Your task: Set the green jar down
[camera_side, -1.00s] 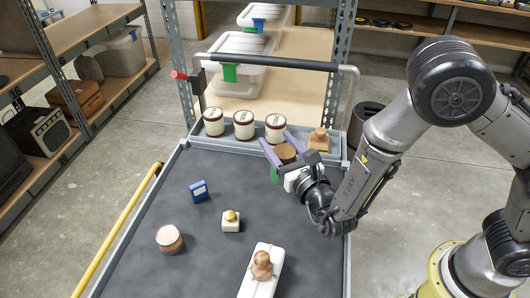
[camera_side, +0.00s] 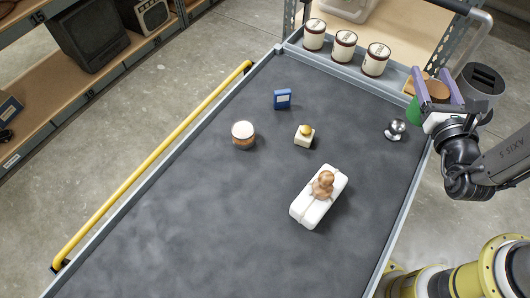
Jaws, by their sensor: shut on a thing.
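The green jar (camera_side: 414,112) has a brown lid (camera_side: 439,90). My gripper (camera_side: 437,88), with purple fingers, is shut on it at the back right corner of the dark cart top (camera_side: 200,190). The fingers and hand hide much of the jar. The jar appears upright. I cannot tell whether its base is touching anything.
Three cream tins (camera_side: 344,46) stand in the grey back trough. A wooden item (camera_side: 418,78) is partly hidden behind my gripper. A silver knob (camera_side: 395,128), blue box (camera_side: 282,99), yellow-topped block (camera_side: 305,135), round pot (camera_side: 243,135) and white case bearing a brown figure (camera_side: 309,207) occupy the top; its front is clear.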

